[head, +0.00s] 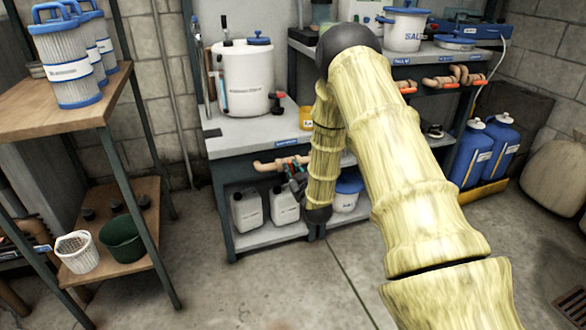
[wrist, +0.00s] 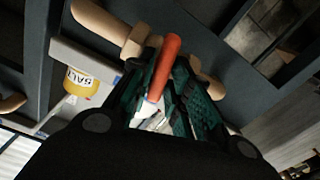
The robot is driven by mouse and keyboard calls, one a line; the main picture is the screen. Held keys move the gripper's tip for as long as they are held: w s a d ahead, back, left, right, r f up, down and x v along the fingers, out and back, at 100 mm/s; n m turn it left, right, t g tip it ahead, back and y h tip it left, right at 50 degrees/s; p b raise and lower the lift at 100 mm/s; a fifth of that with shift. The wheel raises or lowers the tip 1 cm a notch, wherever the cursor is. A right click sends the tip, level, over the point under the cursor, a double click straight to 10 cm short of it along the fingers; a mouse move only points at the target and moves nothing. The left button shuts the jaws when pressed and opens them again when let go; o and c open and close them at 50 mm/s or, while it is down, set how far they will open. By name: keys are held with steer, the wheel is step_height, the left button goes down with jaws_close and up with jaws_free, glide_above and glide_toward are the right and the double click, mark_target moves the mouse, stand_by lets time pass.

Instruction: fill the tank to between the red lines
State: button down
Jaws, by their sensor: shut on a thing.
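A white tank (head: 243,78) with a blue cap stands on the bench; a thin upright sight tube (head: 221,90) shows on its left side. The red lines and the liquid level are too small to tell. A tan pipe (head: 268,165) runs under the bench's front edge; it also shows in the wrist view (wrist: 105,28). My gripper (head: 294,176) is at this pipe, its dark green fingers around a red-orange valve handle (wrist: 166,62). In the wrist view the handle sits between the fingers. My arm hides part of the bench, and the valve body is partly hidden.
A yellow jar (head: 306,118) stands on the bench near my arm. A second bench at the right carries a salt bucket (head: 404,28) and more red-handled pipes (head: 440,80). A wooden rack (head: 70,110) stands left. Floor in front is clear.

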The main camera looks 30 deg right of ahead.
stand_by(0.3)
steer(key=c, duration=1.4)
jaws_free()
steer(key=shift+c, duration=0.2)
steer(key=v, duration=1.2)
